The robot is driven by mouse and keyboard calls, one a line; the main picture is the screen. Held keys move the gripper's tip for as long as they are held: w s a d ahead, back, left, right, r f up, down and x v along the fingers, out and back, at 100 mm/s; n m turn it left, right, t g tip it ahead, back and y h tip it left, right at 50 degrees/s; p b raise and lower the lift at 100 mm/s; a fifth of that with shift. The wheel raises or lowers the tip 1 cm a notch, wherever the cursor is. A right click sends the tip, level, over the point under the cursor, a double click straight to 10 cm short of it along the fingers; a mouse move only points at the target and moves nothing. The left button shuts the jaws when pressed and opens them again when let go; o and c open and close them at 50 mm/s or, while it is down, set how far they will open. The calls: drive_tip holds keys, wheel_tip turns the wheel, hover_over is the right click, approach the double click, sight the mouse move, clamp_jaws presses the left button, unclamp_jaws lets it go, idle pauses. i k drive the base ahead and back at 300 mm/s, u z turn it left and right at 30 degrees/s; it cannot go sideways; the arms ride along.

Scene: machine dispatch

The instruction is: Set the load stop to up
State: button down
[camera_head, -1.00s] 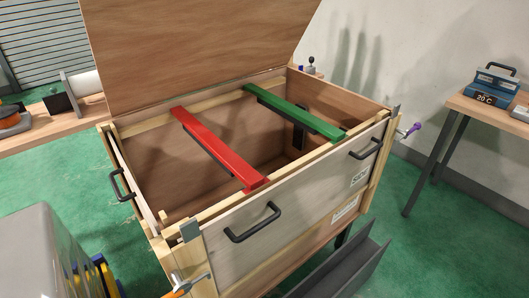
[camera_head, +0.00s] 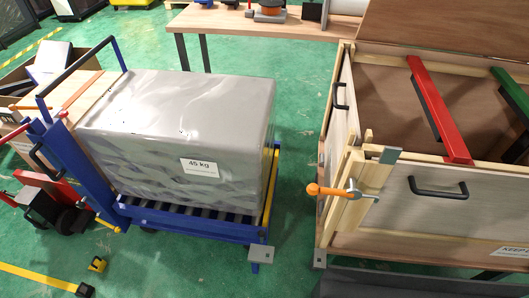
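A blue roller cart (camera_head: 180,223) carries a grey wrapped block (camera_head: 180,130) labelled 45 kg. A yellow bar (camera_head: 271,185) runs along the cart's right end, beside the block; it may be the load stop, but I cannot tell its position for sure. A small grey plate (camera_head: 261,253) sits at the cart's front right corner, close to the bar's near end. My gripper is not in view.
A wooden crate (camera_head: 425,215) with red (camera_head: 436,105) and green bars across its open top stands to the right. An orange-handled clamp (camera_head: 330,190) sticks out from its corner. Green floor (camera_head: 296,150) lies clear between cart and crate.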

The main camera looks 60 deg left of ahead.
sight(261, 233)
drive_tip(key=u, duration=2.1)
drive_tip(key=k, duration=1.25)
drive_tip(key=u, duration=0.5)
drive_tip(key=i, duration=0.5)
drive_tip(key=u, duration=0.55)
drive_tip(key=i, duration=0.75)
drive_tip(key=z, duration=0.7)
drive_tip(key=i, duration=0.95)
drive_tip(key=z, duration=0.85)
